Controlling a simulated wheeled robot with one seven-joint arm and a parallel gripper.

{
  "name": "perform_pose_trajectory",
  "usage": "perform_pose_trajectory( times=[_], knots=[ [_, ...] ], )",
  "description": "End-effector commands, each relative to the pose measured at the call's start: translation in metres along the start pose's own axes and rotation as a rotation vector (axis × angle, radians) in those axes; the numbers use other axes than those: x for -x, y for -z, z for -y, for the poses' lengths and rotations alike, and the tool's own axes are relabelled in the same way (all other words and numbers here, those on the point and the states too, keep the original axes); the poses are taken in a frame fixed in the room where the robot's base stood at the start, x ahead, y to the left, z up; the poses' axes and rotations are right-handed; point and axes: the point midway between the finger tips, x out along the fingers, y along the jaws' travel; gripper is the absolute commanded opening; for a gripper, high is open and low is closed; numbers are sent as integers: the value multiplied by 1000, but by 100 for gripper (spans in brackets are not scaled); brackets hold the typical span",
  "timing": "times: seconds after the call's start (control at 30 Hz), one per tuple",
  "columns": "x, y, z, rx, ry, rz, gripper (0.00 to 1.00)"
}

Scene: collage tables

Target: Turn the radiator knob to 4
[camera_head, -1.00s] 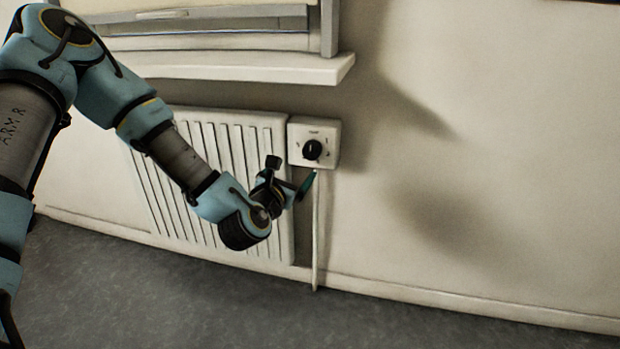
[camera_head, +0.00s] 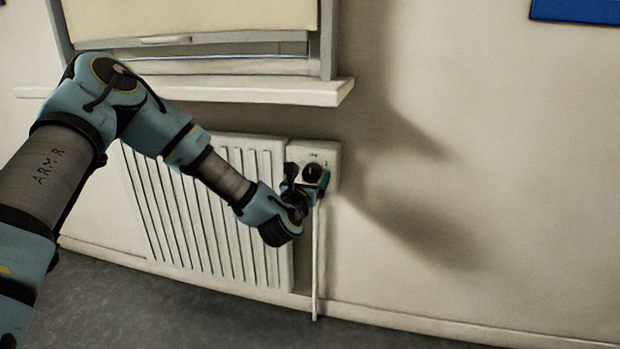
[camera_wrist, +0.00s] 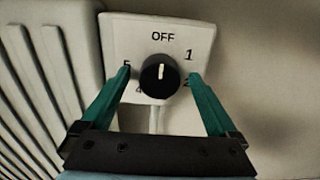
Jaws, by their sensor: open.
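The black round radiator knob (camera_head: 313,173) sits on a white square plate (camera_head: 327,154) at the radiator's upper right corner. In the wrist view the knob (camera_wrist: 160,76) has a pale pointer line aimed up at OFF. The plate (camera_wrist: 118,32) shows OFF at top, 1 at right and 5 at left; the lower numbers are partly hidden by the knob and fingers. My gripper (camera_wrist: 160,82) is open, with one green finger on each side of the knob and a visible gap on both sides. In the head view my gripper (camera_head: 307,180) is at the plate, partly covering it.
The white ribbed radiator (camera_head: 215,215) stands left of the plate. A window sill (camera_head: 240,92) juts out above. A thin white pipe (camera_head: 316,265) runs down below the plate.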

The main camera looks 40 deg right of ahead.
Motion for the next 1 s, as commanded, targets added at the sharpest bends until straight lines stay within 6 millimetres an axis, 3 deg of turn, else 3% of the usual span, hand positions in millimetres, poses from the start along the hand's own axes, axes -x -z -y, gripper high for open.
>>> perform_pose_trajectory(
  times=[0.3,1.0],
  knots=[
    [-2,0,0,0,0,-1,92],
    [-2,0,0,0,0,-1,14]
  ],
)
